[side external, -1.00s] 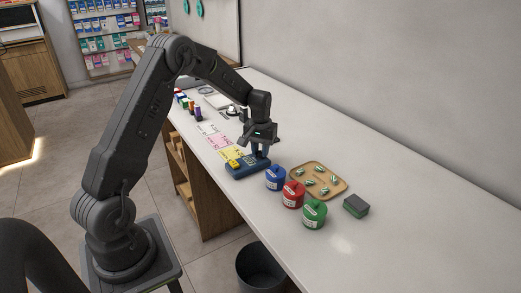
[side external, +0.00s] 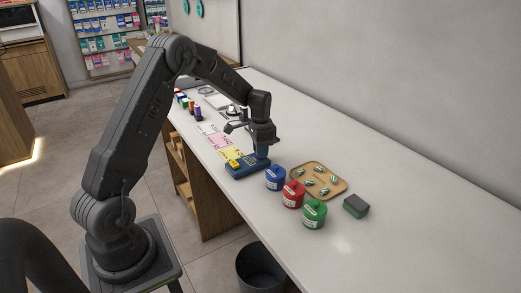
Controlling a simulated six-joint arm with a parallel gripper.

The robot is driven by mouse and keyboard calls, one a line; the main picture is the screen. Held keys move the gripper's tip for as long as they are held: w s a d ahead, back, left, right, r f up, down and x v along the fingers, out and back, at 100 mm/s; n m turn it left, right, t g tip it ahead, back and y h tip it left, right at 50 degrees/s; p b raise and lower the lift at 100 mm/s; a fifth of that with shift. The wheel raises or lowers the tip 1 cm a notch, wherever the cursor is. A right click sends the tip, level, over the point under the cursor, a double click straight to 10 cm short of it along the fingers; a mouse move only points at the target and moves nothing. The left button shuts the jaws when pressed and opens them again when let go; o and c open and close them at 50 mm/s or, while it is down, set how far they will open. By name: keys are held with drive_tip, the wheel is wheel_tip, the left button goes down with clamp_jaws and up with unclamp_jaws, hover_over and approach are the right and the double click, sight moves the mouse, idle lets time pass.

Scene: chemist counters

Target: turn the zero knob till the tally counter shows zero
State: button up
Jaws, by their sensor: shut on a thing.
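The tally counter (side external: 240,170) is a low dark blue box with yellow on top at its left end, on the white counter. My gripper (side external: 263,153) points down over the counter's right end and is shut on the zero knob there. The fingers and the small picture hide most of the knob. The number that the tally counter shows is too small to read.
Blue (side external: 275,179), red (side external: 293,194) and green (side external: 314,214) lidded jars stand right of the tally counter. Behind them is a wooden tray (side external: 338,193) with several green-striped pieces. A dark green block (side external: 356,207) lies farther right. Coloured cards (side external: 220,141) lie to the left. The right part of the counter is clear.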

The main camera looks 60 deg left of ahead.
drive_tip(key=shift+m, duration=2.3)
drive_tip(key=o, duration=0.9)
wheel_tip(320, 180, up, 14)
drive_tip(key=shift+f, duration=0.1)
drive_tip(key=shift+d, duration=0.1)
